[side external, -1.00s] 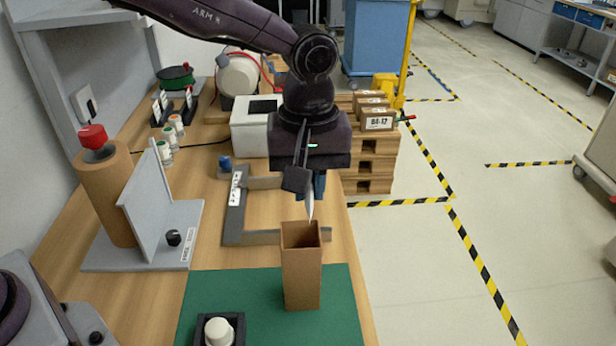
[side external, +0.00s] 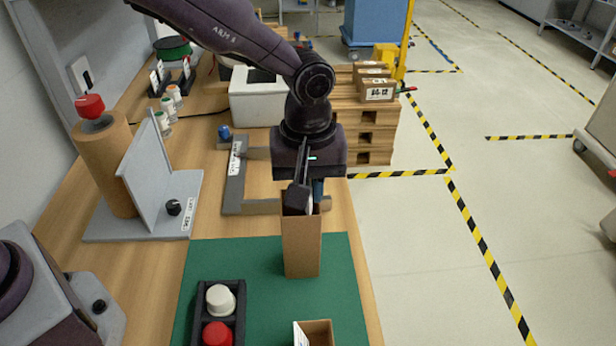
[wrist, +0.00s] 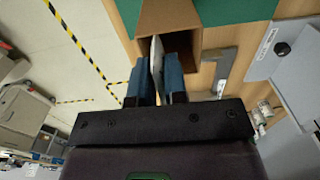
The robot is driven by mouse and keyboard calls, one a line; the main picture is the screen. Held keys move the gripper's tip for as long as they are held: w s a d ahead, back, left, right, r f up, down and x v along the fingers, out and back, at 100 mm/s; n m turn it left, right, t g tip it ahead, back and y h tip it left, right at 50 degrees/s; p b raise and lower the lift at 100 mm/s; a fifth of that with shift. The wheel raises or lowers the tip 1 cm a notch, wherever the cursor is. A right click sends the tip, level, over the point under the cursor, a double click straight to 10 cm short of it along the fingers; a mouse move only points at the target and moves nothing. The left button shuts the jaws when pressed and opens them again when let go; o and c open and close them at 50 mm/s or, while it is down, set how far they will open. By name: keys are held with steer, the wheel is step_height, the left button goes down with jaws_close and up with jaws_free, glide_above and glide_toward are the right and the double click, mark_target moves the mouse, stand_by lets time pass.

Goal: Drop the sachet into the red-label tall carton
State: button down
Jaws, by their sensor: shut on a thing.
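My gripper (side external: 310,192) is over the open top of a tall brown carton (side external: 302,248) in the side external view. Its blue fingers (wrist: 157,68) are shut on a pale, thin sachet (wrist: 156,48) in the wrist view. The sachet's free end is at the mouth of the carton, which also shows in the wrist view (wrist: 166,14). In the side external view the sachet is mostly hidden by the gripper and the rim, so its depth inside is unclear. The carton stands upright on a green mat (side external: 258,270). No red label shows on its visible faces.
A second brown carton (side external: 318,333) with a white label is cut off at the bottom edge. A black holder with a white knob (side external: 220,298) and a red knob (side external: 217,333) stands to the left. A grey bracket (side external: 236,185) lies behind the carton.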

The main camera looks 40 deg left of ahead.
steer(key=c, duration=1.1)
jaws_free()
step_height(320, 180, up, 13)
steer(key=shift+f, duration=0.1)
